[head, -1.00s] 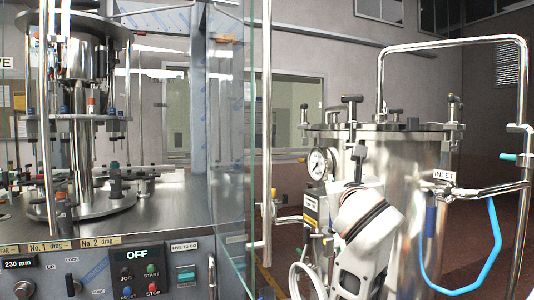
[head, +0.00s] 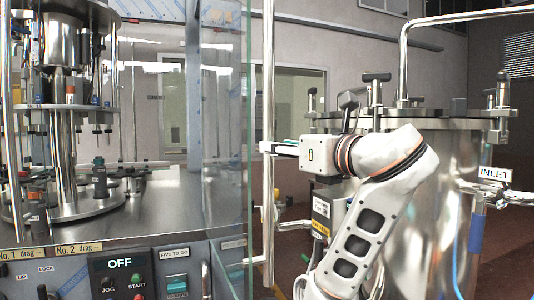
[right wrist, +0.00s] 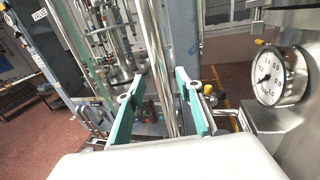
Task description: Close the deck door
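The deck door is a clear glass panel (head: 226,130) standing open at the right side of the steel deck in the head view. Its handle is a tall vertical metal bar (head: 268,215) along the door's edge. My right gripper (head: 270,148) is at the bar, a little above mid-height. In the right wrist view the bar (right wrist: 158,60) runs between the two teal-padded fingers of the right gripper (right wrist: 160,85), which are spread with gaps beside the bar. Contact with the bar cannot be told. My left gripper is out of view.
A steel tank (head: 415,200) with clamps stands close behind my right arm. Its pressure gauge (right wrist: 281,75) is near the gripper's right side in the wrist view. The deck (head: 160,205) holds a filling machine (head: 68,120), with a control panel (head: 120,275) below.

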